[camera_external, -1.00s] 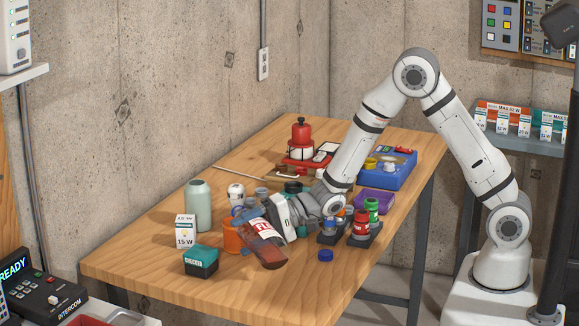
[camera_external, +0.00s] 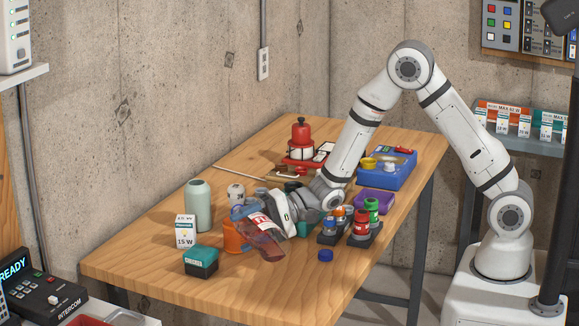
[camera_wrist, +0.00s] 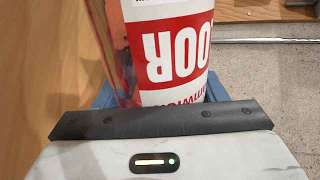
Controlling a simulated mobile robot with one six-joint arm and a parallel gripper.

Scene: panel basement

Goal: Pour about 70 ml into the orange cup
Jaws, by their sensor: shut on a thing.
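My gripper (camera_external: 268,216) is shut on a clear bottle (camera_external: 263,240) of reddish liquid with a red-and-white label. I cannot see the cup's inside or whether liquid is flowing.
A green-grey canister (camera_external: 198,206), a white bulb box (camera_external: 185,231) and a dark green box (camera_external: 201,261) stand to the left. A blue cap (camera_external: 325,255) and a rack of small bottles (camera_external: 361,230) are to the right. The front table is clear.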

